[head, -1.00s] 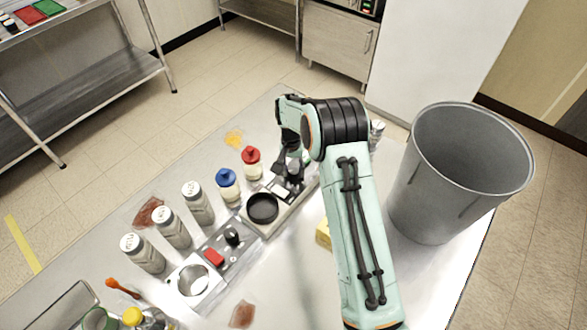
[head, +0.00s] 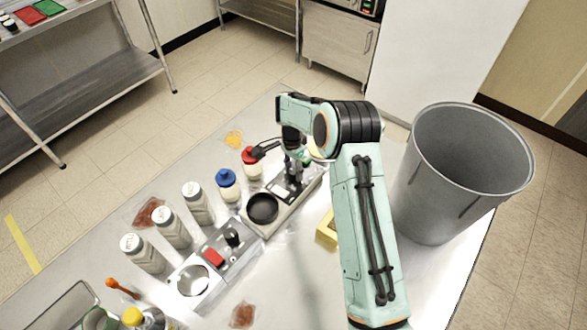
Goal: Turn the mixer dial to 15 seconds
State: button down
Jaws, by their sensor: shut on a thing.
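The mixer (head: 250,228) is a long, low grey unit on the steel table, with a round black cup (head: 262,208) on top. A dark panel (head: 283,190) lies on its far part. My gripper (head: 293,176) points down over that far end, beyond the cup. It is shut on the mixer dial, which its fingers and my wrist hide. The dial's marks and pointer cannot be read here. A black part of the gripper sticks out left, by the red-capped jar (head: 251,157).
The blue-capped jar (head: 228,184) and several white-capped shakers (head: 170,227) stand left of the mixer. Nearer is a unit with a red switch (head: 214,257) and black knob (head: 232,238). A yellow block (head: 326,232) and a large grey bin (head: 460,180) are right.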

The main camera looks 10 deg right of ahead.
aim_at(292, 169)
jog(key=shift+f, duration=0.1)
dwell(0.3)
jog(key=c, duration=0.8)
grip_release()
jog(key=r, duration=1.2)
jog(key=shift+w+a, duration=0.15)
jog(key=shift+w, duration=0.1)
